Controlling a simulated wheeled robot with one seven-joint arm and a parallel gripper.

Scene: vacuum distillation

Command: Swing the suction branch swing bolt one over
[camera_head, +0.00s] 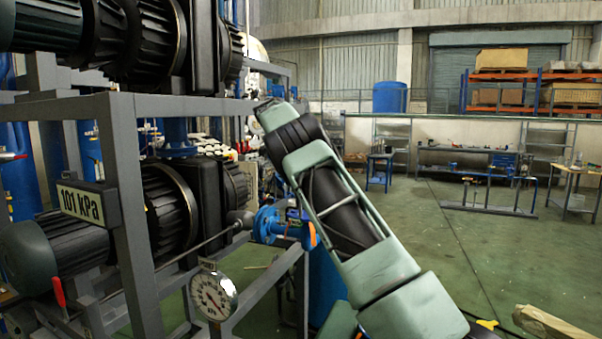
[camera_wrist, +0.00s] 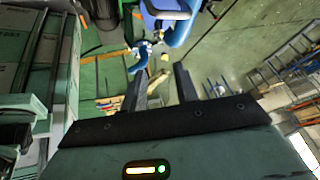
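A blue flanged pipe branch (camera_head: 268,225) sticks out beside the dark pump, left of my arm in the head view. Its right end is partly covered by my arm, and an orange part (camera_head: 313,236) shows at the arm's edge. In the wrist view, a blue pipe with a flange (camera_wrist: 141,54) lies beyond the fingers, near the top centre. I cannot make out a single swing bolt in either view. My gripper (camera_wrist: 158,72) has its two dark fingers apart, with nothing seen between them. The gripper is not discernible in the head view.
A grey frame (camera_head: 125,190) carries the pumps and a "101 kPa" sign (camera_head: 83,204). A round gauge (camera_head: 213,295) stands low in front. Workbenches (camera_head: 468,160) and shelves stand far right. Green floor (camera_head: 450,260) is largely open there, with a wooden piece (camera_head: 550,328) at bottom right.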

